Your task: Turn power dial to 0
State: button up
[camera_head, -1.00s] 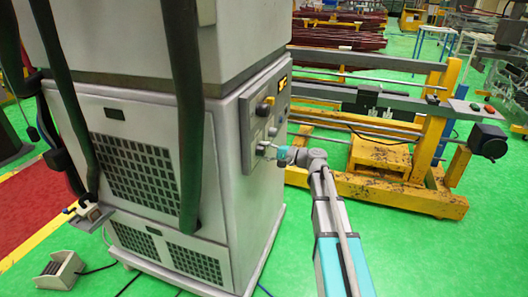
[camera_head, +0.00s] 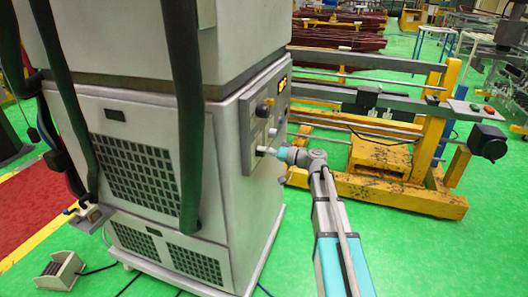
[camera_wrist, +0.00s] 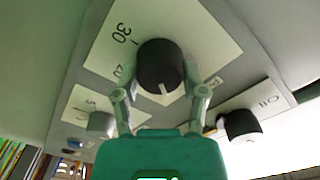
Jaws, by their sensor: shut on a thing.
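In the wrist view, a round black dial (camera_wrist: 158,62) with a pale pointer line sits on a white plate with the numbers 30 and 20 visible. The pointer line faces down toward my gripper. My gripper (camera_wrist: 163,84) is shut on this dial, one finger on each side. The fingers hide part of the plate's scale. No label naming the dial is readable. In the head view, my gripper (camera_head: 267,151) is at the control panel (camera_head: 246,128) on the right side of the grey machine cabinet (camera_head: 225,160).
A second black knob (camera_wrist: 240,126) is close by at lower right in the wrist view, and a grey knob (camera_wrist: 101,123) at lower left. A yellow frame (camera_head: 400,190) stands to the right on green floor.

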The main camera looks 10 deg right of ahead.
jog(key=n, duration=0.7)
jog(key=shift+s+a, duration=0.1)
jog(key=shift+s, duration=0.05)
dwell(0.3)
jog(key=o, duration=1.1)
jog(key=shift+o, duration=0.2)
jog(key=v, duration=1.2)
